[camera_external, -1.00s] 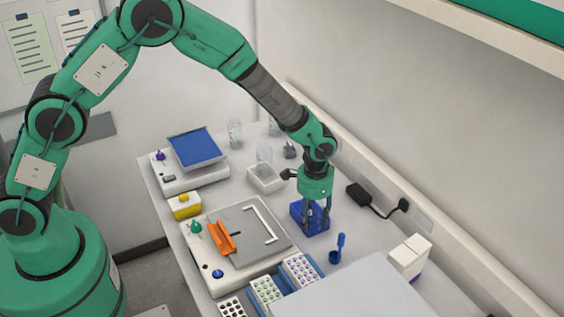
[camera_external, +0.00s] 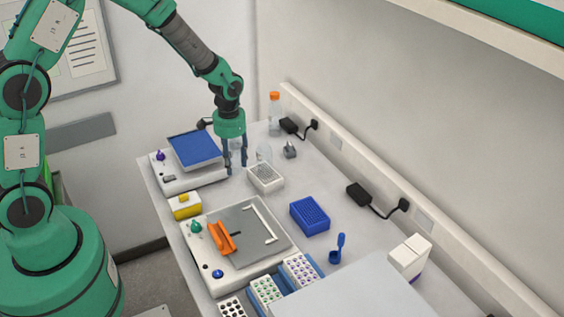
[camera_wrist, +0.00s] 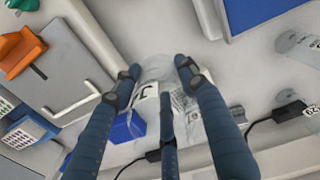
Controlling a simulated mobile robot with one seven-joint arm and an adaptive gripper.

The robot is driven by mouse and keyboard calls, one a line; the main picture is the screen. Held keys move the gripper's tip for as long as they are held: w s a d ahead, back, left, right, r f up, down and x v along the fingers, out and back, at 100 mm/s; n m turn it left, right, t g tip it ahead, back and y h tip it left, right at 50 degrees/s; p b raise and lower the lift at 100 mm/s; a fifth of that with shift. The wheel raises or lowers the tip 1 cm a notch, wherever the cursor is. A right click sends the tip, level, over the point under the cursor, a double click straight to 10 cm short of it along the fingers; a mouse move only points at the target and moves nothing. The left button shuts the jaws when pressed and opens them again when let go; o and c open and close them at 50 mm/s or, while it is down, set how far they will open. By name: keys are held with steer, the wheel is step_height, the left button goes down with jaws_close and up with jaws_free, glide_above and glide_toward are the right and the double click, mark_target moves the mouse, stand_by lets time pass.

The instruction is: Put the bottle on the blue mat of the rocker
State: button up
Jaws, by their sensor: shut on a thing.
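A clear bottle (camera_wrist: 157,78) with a dark-printed label shows between my fingertips in the wrist view. My gripper (camera_wrist: 158,70) is shut on it. Fingers and arm hide most of the bottle in the external view. There, my gripper (camera_external: 236,165) points down just right of the rocker (camera_external: 190,185), over the bench. The rocker's blue mat (camera_external: 194,150) is bare, on a tilted platform at the back left. The mat's edge also shows at the top right of the wrist view (camera_wrist: 262,14).
A clear flask (camera_external: 264,153) and a white block (camera_external: 266,178) stand right of my gripper. An orange-capped bottle (camera_external: 274,113) stands at the back. Another clear bottle (camera_wrist: 300,45) shows in the wrist view.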

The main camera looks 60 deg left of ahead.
steer(key=s+a+r+n, duration=0.1)
steer(key=s+a+n, duration=0.1)
steer(key=s+a, duration=0.5)
steer(key=s+a+r+n+p, duration=0.1)
steer(key=s+a+r+n, duration=0.1)
steer(key=s+a, duration=0.6)
steer(key=s, duration=0.4)
steer(key=shift+s+r, duration=0.15)
steer(key=shift+s, duration=0.2)
steer(key=shift+w+p, duration=0.1)
steer(key=shift+p, duration=0.2)
steer(key=w+a, duration=0.3)
steer(key=w, duration=0.1)
steer(key=w+a+f+p, duration=0.1)
steer(key=w+a, duration=0.2)
steer(key=w, duration=0.1)
steer(key=w+a, duration=0.3)
steer(key=w, duration=0.2)
steer(key=shift+w+f, duration=0.1)
steer(key=shift+f, duration=0.15)
steer(key=shift+f+p, duration=0.5)
steer(key=shift+f, duration=1.25)
steer(key=shift+f, duration=0.15)
